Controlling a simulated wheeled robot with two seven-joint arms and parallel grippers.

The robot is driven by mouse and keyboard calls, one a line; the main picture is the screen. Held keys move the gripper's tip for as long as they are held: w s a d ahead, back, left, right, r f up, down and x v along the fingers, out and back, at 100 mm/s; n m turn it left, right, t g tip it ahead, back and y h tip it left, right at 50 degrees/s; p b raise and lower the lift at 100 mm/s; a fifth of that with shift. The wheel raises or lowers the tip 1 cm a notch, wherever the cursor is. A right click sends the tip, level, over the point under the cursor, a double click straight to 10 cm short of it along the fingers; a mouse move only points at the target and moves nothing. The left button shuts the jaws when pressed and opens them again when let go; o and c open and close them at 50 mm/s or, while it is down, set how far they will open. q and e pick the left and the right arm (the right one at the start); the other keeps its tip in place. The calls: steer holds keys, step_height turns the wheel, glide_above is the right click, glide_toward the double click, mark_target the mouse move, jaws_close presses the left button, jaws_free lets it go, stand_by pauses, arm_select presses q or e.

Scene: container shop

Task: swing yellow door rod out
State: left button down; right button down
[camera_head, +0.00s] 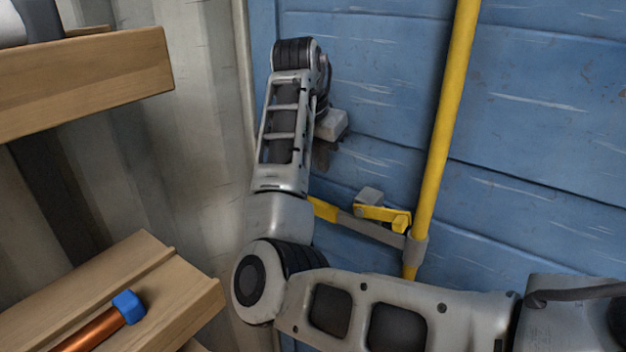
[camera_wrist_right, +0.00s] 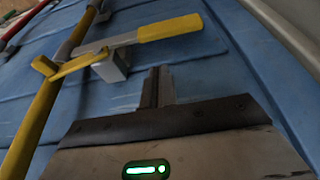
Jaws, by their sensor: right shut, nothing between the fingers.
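The yellow door rod (camera_head: 446,130) runs upright along the blue door (camera_head: 540,100). A grey lever with a yellow grip (camera_head: 324,209) reaches left from a collar low on the rod, lying close to the door. A yellow catch (camera_head: 383,214) with a grey block sits by it. My right forearm partly hides the grip's left end. My right gripper (camera_head: 322,155) is near the door, above and left of the lever, mostly hidden behind my wrist. In the right wrist view its fingers (camera_wrist_right: 158,86) are shut and empty, apart from the yellow grip (camera_wrist_right: 170,27). My left gripper is not in view.
Wooden shelves (camera_head: 90,75) stand at the left, close to my right arm. A copper-coloured rod with a blue end (camera_head: 127,306) lies on the lower shelf. A corrugated wall (camera_head: 190,130) stands behind. A red rod (camera_wrist_right: 22,22) shows in the right wrist view.

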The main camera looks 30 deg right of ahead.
mark_target(330, 194)
steer(key=x, duration=0.5)
steer(key=p+x, duration=0.1)
steer(key=x, duration=0.4)
steer(key=shift+s, duration=0.25)
